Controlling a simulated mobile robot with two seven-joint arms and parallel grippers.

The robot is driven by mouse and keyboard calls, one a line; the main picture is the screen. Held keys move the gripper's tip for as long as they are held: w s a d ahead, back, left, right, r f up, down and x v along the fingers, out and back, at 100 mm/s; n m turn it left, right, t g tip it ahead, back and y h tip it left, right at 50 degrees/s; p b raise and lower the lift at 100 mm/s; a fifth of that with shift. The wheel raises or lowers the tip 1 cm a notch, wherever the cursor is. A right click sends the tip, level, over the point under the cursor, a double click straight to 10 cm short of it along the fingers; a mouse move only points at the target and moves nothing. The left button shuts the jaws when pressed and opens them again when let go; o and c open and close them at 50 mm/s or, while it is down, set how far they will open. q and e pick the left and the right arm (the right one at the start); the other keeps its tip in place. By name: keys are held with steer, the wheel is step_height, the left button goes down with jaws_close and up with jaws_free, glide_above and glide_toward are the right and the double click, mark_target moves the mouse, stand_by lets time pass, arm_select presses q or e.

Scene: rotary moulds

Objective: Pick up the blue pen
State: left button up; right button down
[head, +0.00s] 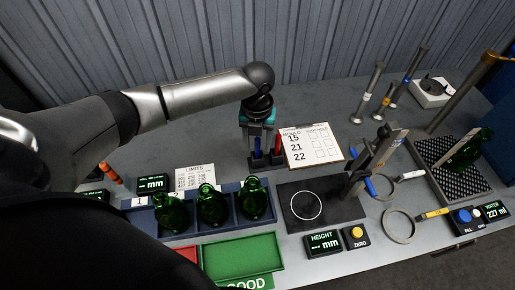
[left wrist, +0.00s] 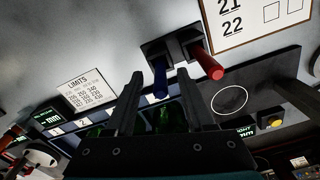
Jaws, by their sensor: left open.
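The blue pen (head: 257,147) stands beside the red pen (head: 278,144) in a dark holder at the back middle of the table. In the left wrist view the blue pen (left wrist: 160,81) points toward the camera, with the red pen (left wrist: 209,64) to its right. My left gripper (head: 258,136) reaches down over the holder. In the left wrist view its fingers (left wrist: 159,76) are open, and the blue pen shows between their tips. I cannot tell whether they touch it. My right gripper is not in view.
A clipboard with numbers (head: 309,147) lies right of the holder. Green bottles (head: 212,206) stand in a blue rack in front. A height gauge (head: 372,160) stands on a dark plate to the right. A green tray (head: 243,251) lies at the front.

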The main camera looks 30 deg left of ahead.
mark_target(258, 152)
arm_select(q)
step_height(258, 152, down, 2)
steer(key=shift+f, duration=0.2)
jaws_close()
stand_by(0.4)
